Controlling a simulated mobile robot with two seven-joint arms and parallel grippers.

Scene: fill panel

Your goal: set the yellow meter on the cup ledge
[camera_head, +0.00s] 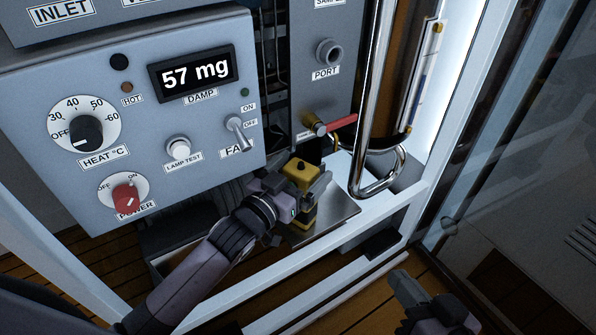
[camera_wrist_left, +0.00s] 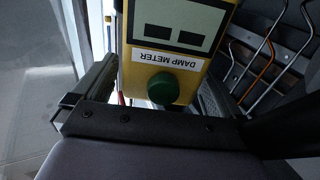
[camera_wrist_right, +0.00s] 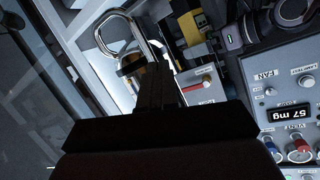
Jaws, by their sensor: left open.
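The yellow meter (camera_head: 302,172) is upright at the metal ledge (camera_head: 338,207) low in the panel opening, and appears to stand on it; its base is partly hidden. My left gripper (camera_head: 300,190) is around the meter with its jaws open. The meter (camera_wrist_right: 192,27) also shows in the right wrist view. My right gripper (camera_head: 412,290) is low at the right, away from the meter; its fingers look together and empty.
A chrome bar handle (camera_head: 370,110) stands right of the ledge, near a red-handled valve (camera_head: 338,123). The control panel (camera_head: 70,170) with a "57 mg" display is on the left. A white frame rail (camera_head: 290,265) runs in front. A glass door (camera_head: 520,150) is at the right.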

